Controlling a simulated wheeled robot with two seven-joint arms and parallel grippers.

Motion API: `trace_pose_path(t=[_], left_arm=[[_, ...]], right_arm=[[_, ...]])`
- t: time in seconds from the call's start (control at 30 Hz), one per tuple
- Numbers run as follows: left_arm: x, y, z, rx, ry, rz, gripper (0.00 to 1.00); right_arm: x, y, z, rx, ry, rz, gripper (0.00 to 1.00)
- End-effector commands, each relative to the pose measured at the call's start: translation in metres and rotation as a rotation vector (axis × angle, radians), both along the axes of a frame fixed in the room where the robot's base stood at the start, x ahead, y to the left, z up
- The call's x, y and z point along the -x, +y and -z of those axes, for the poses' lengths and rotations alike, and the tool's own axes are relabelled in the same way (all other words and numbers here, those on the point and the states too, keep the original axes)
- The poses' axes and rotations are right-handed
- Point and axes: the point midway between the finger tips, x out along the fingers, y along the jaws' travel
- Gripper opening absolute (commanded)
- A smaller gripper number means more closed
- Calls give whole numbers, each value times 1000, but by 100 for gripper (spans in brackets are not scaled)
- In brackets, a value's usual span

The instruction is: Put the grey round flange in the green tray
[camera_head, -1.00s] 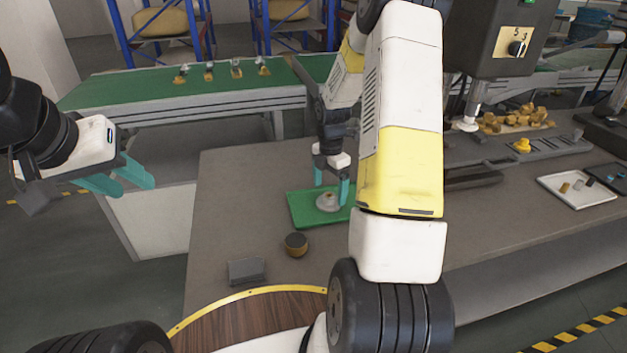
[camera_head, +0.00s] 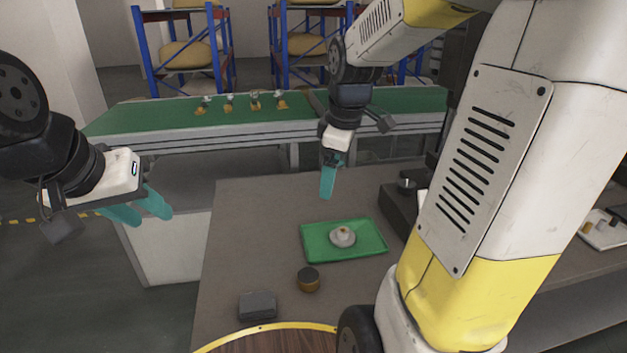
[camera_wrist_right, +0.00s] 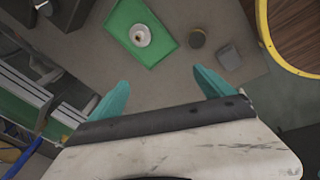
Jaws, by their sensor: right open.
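The grey round flange (camera_head: 343,237) lies in the green tray (camera_head: 312,256), near its middle. Both also show in the right wrist view, the flange (camera_wrist_right: 140,35) inside the tray (camera_wrist_right: 165,45). My right gripper (camera_head: 328,182) is raised above the table behind the tray, apart from the flange. In the right wrist view its two teal fingers (camera_wrist_right: 160,84) are spread with nothing between them. My left gripper (camera_head: 140,212) hangs at the left, beyond the table edge, its teal fingers apart and empty.
A dark round part with a brass-coloured side (camera_head: 308,280) and a grey block (camera_head: 257,306) stand on the table (camera_head: 240,230) in front of the tray. A green conveyor (camera_head: 160,116) with several small parts runs behind. My right arm hides the table's right side.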

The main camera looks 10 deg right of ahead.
Motion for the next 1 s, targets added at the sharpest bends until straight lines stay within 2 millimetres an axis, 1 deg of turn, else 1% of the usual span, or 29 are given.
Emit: trace_pose_path(t=[0.03,0.13,0.2,0.3,0.4,0.5,0.57,1.0], left_arm=[[0,0,0,0,0,0,36],[0,0,0,0,0,0,36],[0,0,0,0,0,0,36],[0,0,0,0,0,0,36],[0,0,0,0,0,0,36],[0,0,0,0,0,0,36],[0,0,0,0,0,0,36],[0,0,0,0,0,0,36]], right_arm=[[20,10,-16,-47,-43,108,92],[56,25,-33,-166,-99,341,92],[78,35,-41,-255,-128,485,92],[104,45,-46,-373,-149,653,92],[122,52,-48,-462,-153,770,92],[130,55,-48,-511,-152,832,92],[133,56,-47,-523,-151,850,92],[133,56,-47,-527,-150,856,92]])
